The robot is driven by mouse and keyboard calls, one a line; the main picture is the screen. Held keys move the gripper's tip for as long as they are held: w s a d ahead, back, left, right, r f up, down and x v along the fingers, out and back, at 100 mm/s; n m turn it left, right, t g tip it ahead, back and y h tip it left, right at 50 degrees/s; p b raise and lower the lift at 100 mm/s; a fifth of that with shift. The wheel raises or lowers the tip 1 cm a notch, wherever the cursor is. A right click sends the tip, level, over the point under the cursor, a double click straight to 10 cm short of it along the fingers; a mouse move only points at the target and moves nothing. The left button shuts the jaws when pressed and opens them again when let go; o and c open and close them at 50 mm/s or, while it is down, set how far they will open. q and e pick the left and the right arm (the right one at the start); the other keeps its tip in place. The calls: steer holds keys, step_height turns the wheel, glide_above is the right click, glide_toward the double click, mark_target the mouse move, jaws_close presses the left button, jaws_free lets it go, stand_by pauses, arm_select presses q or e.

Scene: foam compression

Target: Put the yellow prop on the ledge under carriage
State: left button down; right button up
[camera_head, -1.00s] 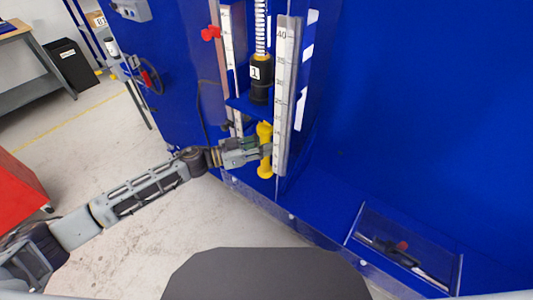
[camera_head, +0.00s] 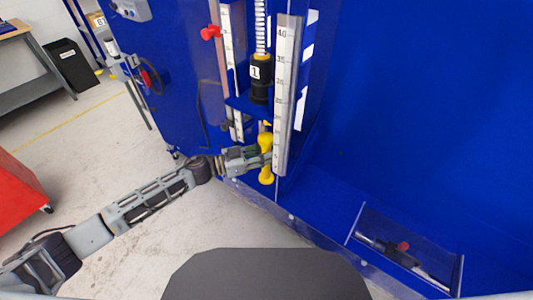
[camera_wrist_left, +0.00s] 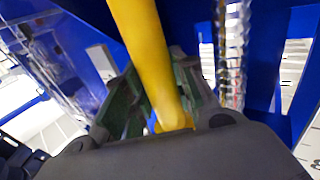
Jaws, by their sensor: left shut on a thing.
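The yellow prop (camera_head: 266,143) stands about upright below the carriage, at the left of the white scale. My left gripper (camera_head: 262,157) is shut on the prop around its middle. In the left wrist view the prop (camera_wrist_left: 146,55) runs up from between the green-padded fingers (camera_wrist_left: 160,110). The carriage (camera_head: 250,104) is a blue plate under a black cylinder (camera_head: 260,80) marked 1. Part of the ledge below is hidden by my gripper; I cannot tell whether the prop's foot touches it. My right gripper is out of view.
The upright white scale (camera_head: 287,90) stands close to the right of the prop. A red knob (camera_head: 210,32) is at the upper left. A clear bin (camera_head: 405,248) with dark tools lies at the lower right. A red cabinet (camera_head: 20,195) stands at the left.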

arm_select(q)
steer(key=shift+w+d, duration=0.15)
steer(key=shift+w, duration=0.05)
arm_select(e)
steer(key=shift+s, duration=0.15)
arm_select(q)
steer(key=c, duration=1.4)
jaws_free()
steer(key=shift+f, duration=0.2)
steer(key=shift+c, duration=0.2)
steer(key=shift+s, duration=0.1)
steer(key=shift+r, duration=0.1)
steer(key=b+v, duration=0.1)
steer(key=v, duration=1.1)
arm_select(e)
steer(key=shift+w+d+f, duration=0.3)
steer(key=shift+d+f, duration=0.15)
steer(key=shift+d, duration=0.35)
arm_select(q)
steer(key=shift+r, duration=0.1)
